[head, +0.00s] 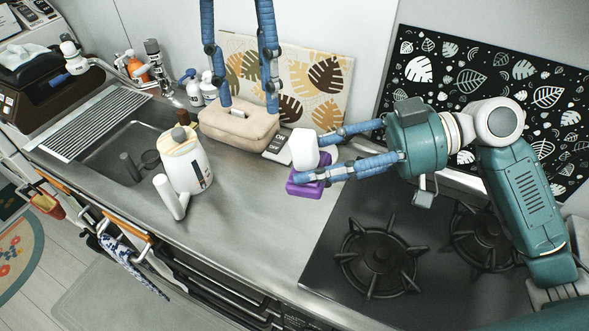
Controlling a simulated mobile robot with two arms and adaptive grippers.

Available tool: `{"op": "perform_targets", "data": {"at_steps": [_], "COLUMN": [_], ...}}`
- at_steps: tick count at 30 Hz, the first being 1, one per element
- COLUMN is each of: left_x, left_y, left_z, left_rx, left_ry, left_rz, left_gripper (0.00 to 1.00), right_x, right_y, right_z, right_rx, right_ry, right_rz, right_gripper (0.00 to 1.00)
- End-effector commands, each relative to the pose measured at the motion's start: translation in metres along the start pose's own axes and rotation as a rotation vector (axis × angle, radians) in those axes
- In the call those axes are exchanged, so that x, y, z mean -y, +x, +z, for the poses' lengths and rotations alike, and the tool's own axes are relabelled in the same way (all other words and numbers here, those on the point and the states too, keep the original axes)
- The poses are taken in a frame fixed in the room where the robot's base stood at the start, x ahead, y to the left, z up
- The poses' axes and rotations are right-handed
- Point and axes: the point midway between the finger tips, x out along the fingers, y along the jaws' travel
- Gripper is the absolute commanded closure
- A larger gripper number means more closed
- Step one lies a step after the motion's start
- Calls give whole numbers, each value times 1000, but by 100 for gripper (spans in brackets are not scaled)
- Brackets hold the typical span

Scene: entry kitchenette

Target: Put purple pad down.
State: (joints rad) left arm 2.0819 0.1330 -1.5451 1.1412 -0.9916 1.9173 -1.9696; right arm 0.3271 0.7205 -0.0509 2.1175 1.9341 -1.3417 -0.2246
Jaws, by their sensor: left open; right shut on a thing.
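The purple pad (306,190) is at the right gripper's fingertips, by the left edge of the hob. My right gripper (308,158) reaches in from the right and is shut on it; the near finger covers part of the pad. A white rounded block (304,147) shows between the fingertips, just above the pad; I cannot tell whether they touch. I cannot tell whether the pad rests on the counter. My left gripper (246,108) comes down from the top, open, its fingers on either side of a beige pouch (238,133).
A white kettle (184,160) stands by the sink (122,150). The black hob (415,235) is at right. A small dark device (277,145) lies beside the pouch. Leaf-patterned boards (300,75) lean at the back. The front counter (255,220) is clear.

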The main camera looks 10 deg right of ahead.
Motion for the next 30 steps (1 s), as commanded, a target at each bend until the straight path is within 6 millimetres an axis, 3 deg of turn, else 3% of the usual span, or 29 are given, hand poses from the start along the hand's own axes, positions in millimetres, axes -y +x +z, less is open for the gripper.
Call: {"op": "perform_targets", "data": {"at_steps": [6, 17, 23, 30], "left_x": [0, -2, -11, -24], "left_y": [0, -3, -15, -32], "left_z": [0, 2, 11, 25], "left_rx": [0, -3, -10, -1], "left_ry": [0, -88, -442, -988], "left_rz": [0, 5, 26, 62], "left_gripper": [50, 52, 52, 52], "right_x": [16, 20, 19, 19], "right_y": [-19, -24, -24, -24], "right_z": [-5, -8, -8, -8], "right_rx": [-58, -76, -75, -75], "right_ry": [34, 43, 43, 42], "right_rz": [105, 129, 128, 128], "right_gripper": [100, 100, 100, 100]}}
